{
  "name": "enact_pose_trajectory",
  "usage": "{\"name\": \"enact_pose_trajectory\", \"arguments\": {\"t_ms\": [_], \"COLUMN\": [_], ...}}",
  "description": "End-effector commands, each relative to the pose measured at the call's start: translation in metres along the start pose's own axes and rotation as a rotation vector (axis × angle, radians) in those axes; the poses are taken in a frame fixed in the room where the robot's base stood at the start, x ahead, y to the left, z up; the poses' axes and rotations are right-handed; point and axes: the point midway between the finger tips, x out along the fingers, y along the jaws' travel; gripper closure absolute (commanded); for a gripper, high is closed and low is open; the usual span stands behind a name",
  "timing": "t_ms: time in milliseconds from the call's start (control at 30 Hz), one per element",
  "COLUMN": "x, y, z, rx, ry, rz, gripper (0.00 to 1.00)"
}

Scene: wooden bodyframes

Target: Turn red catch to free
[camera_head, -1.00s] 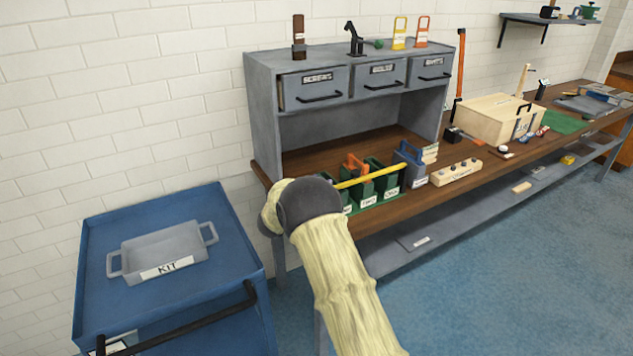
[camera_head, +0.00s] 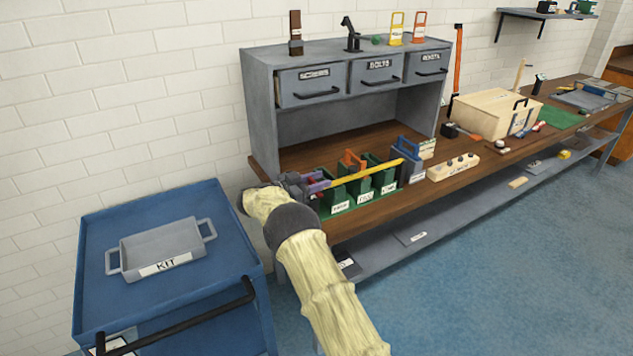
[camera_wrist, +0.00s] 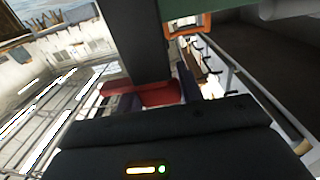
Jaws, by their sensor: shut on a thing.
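The red catch (camera_wrist: 150,94) shows as a red piece between the dark fingers of my gripper (camera_wrist: 158,98) in the wrist view. The gripper is shut on it, and the fingers cover part of it. In the head view my gripper (camera_head: 308,187) is at the left end of a yellow bar (camera_head: 365,174). The bar runs above a row of green bins (camera_head: 340,197). A small spot of red shows by the gripper there, but the catch's shape and angle cannot be made out.
The bins stand at the front left of the wooden bench (camera_head: 395,212), below a grey drawer cabinet (camera_head: 262,110). A blue caddy (camera_head: 410,160) is to their right. A blue cart (camera_head: 95,275) with a grey KIT tray (camera_head: 150,243) stands left of the bench.

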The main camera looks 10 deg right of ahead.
Motion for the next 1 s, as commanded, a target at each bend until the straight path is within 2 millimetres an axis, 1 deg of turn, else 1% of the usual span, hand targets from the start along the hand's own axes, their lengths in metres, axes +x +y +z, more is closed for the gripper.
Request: {"name": "enact_pose_trajectory", "arguments": {"t_ms": [33,367,400,467,500,833,933,1000], "x": [0.001,0.002,0.002,0.001,0.001,-0.003,-0.011,-0.02], "y": [0.0,0.0,0.0,0.0,0.0,0.0,-0.001,-0.001], "z": [-0.003,-0.003,-0.003,-0.003,-0.002,-0.001,0.0,0.0], "rx": [0.002,0.002,0.002,0.002,0.002,0.001,0.001,0.001], "ry": [0.004,0.005,0.005,0.005,0.004,0.002,0.001,0.001], "rz": [0.004,0.004,0.004,0.004,0.003,0.001,-0.001,0.0], "gripper": [0.86,0.86,0.56,0.44,0.42,0.42,0.42,0.42]}}
